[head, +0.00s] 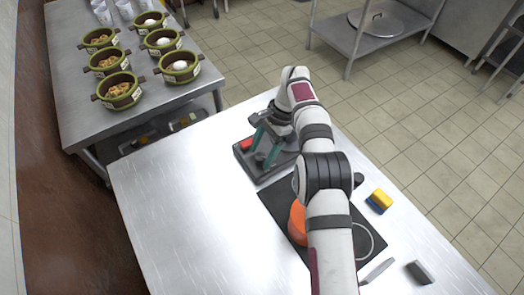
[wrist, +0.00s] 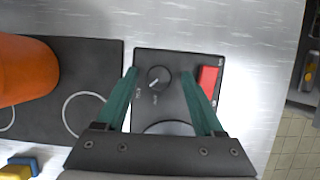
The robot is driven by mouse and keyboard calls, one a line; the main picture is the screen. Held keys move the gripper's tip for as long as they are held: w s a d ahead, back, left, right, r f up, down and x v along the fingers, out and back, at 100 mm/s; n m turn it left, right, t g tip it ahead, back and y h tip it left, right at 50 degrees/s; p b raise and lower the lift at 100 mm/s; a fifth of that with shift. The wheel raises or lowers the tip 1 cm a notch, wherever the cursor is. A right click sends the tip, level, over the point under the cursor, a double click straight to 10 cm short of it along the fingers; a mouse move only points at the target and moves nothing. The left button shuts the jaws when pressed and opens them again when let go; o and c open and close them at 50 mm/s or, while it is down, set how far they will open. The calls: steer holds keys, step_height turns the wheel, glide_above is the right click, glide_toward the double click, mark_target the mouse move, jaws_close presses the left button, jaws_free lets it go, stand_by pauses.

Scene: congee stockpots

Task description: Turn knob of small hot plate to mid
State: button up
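The small hot plate (head: 243,163) is a dark grey unit on the steel table, partly hidden by my arm in the head view. In the wrist view its panel (wrist: 145,111) shows a round black knob (wrist: 159,79) with a pale pointer mark lying on a slant. Small lettering beside the knob is too small to read. A red switch (wrist: 208,77) sits right of the knob. My gripper (wrist: 159,73) is open, its two green fingers on either side of the knob with gaps. It is over the hot plate in the head view (head: 262,148). Contact cannot be told.
A black cooktop (head: 277,199) with an orange pot (head: 297,222) lies beside the hot plate, under my arm. A yellow and blue sponge (head: 379,201) and a grey block (head: 420,271) lie to the right. Green pots (head: 119,90) stand on another table. The table's left part is clear.

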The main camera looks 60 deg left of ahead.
steer(key=r, duration=0.3)
steer(key=d+r, duration=0.1)
steer(key=r, duration=0.1)
steer(key=shift+w, duration=0.4)
steer(key=w+d+r, duration=0.6)
steer(key=d, duration=0.2)
steer(key=shift+d, duration=0.3)
steer(key=w+d+r+m+t+y, duration=0.1)
steer(key=d+r, duration=0.4)
steer(key=d, duration=0.4)
steer(key=w+d+r+m+t, duration=0.1)
steer(key=d+r, duration=0.4)
steer(key=d, duration=0.4)
steer(key=s+d+f+m+t, duration=0.1)
steer(key=s+d+f, duration=0.1)
steer(key=s+d, duration=0.6)
steer(key=s+d+f+m+t, duration=0.1)
steer(key=s+d+f+m, duration=0.1)
steer(key=s+d, duration=0.6)
steer(key=shift+s+d+f+m+y, duration=0.15)
steer(key=shift+s+d+m+y, duration=0.2)
steer(key=shift+d, duration=0.45)
